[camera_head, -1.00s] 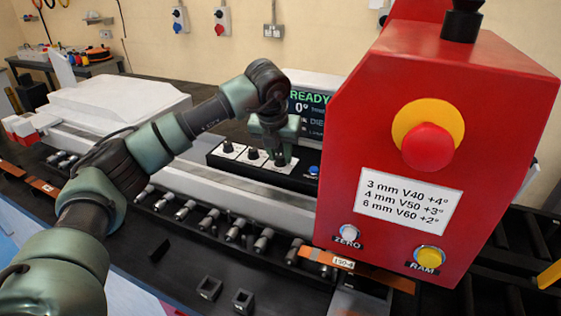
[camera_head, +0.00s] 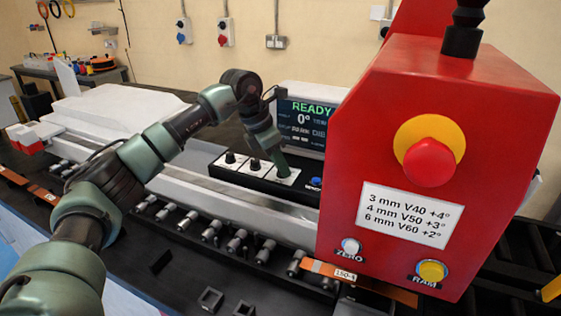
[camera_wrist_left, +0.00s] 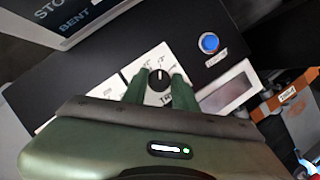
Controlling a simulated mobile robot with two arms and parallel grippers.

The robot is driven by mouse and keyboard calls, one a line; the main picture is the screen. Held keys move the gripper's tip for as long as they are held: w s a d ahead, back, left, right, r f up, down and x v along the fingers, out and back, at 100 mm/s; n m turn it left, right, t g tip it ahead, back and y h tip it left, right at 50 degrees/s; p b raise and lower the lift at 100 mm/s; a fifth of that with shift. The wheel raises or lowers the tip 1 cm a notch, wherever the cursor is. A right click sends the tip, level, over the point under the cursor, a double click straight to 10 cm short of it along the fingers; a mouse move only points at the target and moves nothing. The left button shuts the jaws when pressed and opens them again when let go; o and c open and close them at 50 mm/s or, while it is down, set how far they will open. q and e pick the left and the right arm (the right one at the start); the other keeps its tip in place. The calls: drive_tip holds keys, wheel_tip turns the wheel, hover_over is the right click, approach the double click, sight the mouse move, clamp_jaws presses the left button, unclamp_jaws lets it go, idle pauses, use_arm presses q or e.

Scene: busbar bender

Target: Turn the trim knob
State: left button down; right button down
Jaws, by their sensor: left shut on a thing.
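The trim knob (camera_wrist_left: 160,81) is a small round black knob with a white pointer line, on a white dial plate in the left wrist view. My left gripper (camera_wrist_left: 158,84) has its two green fingers on either side of the knob, shut on it. In the head view my left gripper (camera_head: 284,170) reaches down onto the rightmost of the white knob plates and hides the knob there. The display (camera_head: 305,121) behind it reads READY and 0°. My right gripper is in neither view.
Two other black knobs, one at the left (camera_head: 230,158) and one in the middle (camera_head: 255,164), share the black panel. A blue button (camera_wrist_left: 209,42) is right of the knob. The red control box (camera_head: 400,120), with a red emergency button (camera_head: 430,162), stands close on the right.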

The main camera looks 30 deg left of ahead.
use_arm(q)
drive_tip(key=shift+m+g+p, duration=0.3)
drive_tip(key=shift+m, duration=0.6)
drive_tip(key=shift+h, duration=0.3)
drive_tip(key=c, duration=1.1)
unclamp_jaws()
drive_tip(key=shift+a, duration=0.1)
drive_tip(key=b+v, duration=0.1)
drive_tip(key=v, duration=0.5)
drive_tip(key=shift+r, duration=0.15)
drive_tip(key=shift+s+a+r+b, duration=0.2)
drive_tip(key=shift+a+r+b, duration=0.1)
drive_tip(key=shift+r, duration=0.35)
